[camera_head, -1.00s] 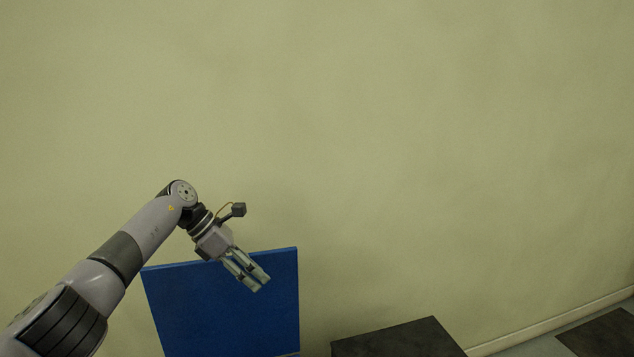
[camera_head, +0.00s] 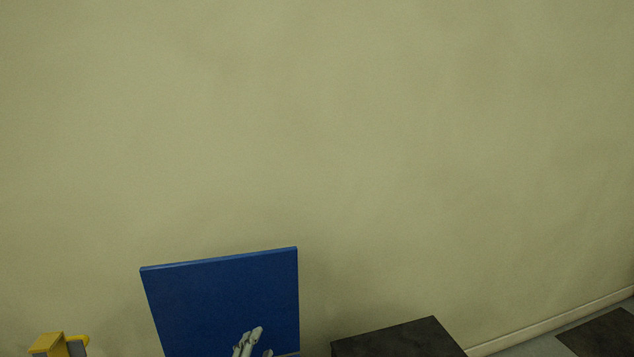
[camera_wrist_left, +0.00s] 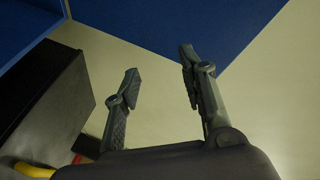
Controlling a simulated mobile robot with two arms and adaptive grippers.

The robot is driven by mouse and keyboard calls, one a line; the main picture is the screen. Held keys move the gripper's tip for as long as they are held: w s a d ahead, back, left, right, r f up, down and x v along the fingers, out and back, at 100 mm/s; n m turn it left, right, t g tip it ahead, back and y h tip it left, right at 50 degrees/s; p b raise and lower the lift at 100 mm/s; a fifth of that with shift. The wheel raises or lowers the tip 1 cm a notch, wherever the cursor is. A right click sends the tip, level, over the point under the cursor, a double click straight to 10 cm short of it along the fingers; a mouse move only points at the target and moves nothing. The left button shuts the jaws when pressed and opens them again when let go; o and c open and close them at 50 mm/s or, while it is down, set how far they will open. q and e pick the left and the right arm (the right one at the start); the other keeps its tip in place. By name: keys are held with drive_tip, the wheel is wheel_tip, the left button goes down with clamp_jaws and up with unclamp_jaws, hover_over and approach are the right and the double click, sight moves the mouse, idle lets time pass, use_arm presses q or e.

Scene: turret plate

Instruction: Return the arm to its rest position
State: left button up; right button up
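My left gripper (camera_head: 250,341) shows only by its light grey fingers at the bottom edge of the head view, in front of the blue panel (camera_head: 220,295). The rest of my left arm is out of that view. In the left wrist view the two fingers of my left gripper (camera_wrist_left: 160,64) stand well apart with nothing held between them. A large blue surface (camera_wrist_left: 165,22) lies beyond the fingertips there. My right gripper shows in neither view.
A dark box top (camera_head: 398,340) is right of the panel. A yellow and grey object (camera_head: 60,346) stands at the lower left. The left wrist view shows a dark block (camera_wrist_left: 45,100) and a yellow curved piece (camera_wrist_left: 35,171). A plain wall (camera_head: 330,130) fills the background.

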use_arm(q)
drive_tip(key=s+a+f+n+g+y, duration=0.1)
drive_tip(key=s+a+f+n+g, duration=0.3)
drive_tip(key=s, duration=0.4)
drive_tip(key=s+a+f+n+g+y, duration=0.1)
drive_tip(key=s+a+f+n+g, duration=0.15)
drive_tip(key=s+f, duration=0.4)
drive_tip(key=s+a+f+n+g, duration=0.2)
drive_tip(key=s+n+g, duration=0.35)
drive_tip(key=s, duration=1.45)
wheel_tip(320, 180, down, 25)
drive_tip(key=m+g+p, duration=0.1)
drive_tip(key=g+p, duration=0.1)
drive_tip(key=s+a+f+g+p, duration=0.1)
drive_tip(key=s+a+f, duration=0.1)
drive_tip(key=s+f, duration=1.1)
drive_tip(key=s, duration=0.4)
drive_tip(key=shift+s+a+f+m+p, duration=0.15)
drive_tip(key=shift+a+m+p, duration=0.15)
drive_tip(key=shift+a+p, duration=0.05)
